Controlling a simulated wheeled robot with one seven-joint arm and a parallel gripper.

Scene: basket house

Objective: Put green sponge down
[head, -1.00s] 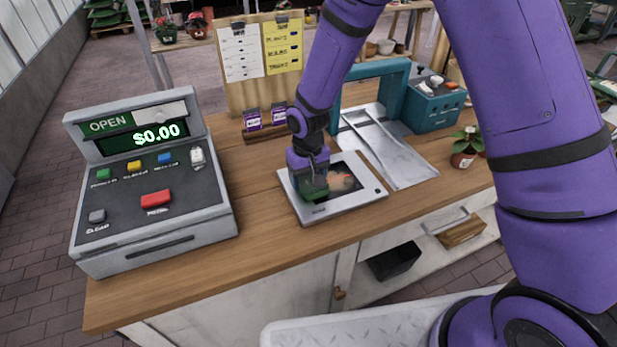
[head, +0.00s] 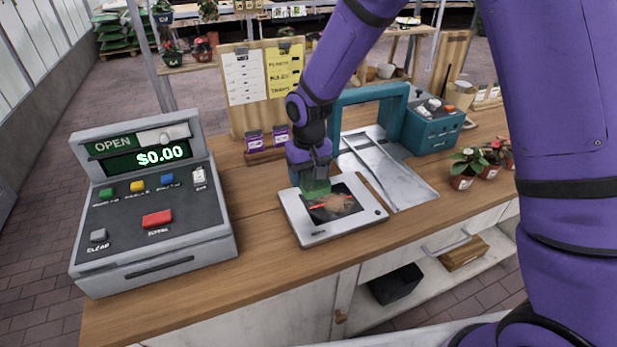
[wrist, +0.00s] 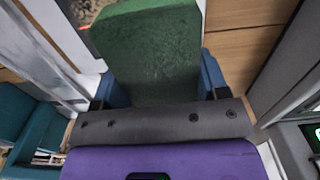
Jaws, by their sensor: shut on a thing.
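The green sponge (head: 315,187) is in my gripper (head: 312,180), over the back left part of a flat white device with a dark screen (head: 302,230). In the wrist view the sponge (wrist: 150,50) is a large green block between the blue fingers of my gripper (wrist: 155,85). The gripper is shut on it. The sponge looks close above the device, but I cannot tell whether it touches it.
A grey cash register (head: 155,235) stands at the left of the wooden counter (head: 240,262). A metal tray (head: 400,182) and a teal machine (head: 432,128) are on the right. Small potted plants (head: 463,167) stand further right. Bare wood lies between register and device.

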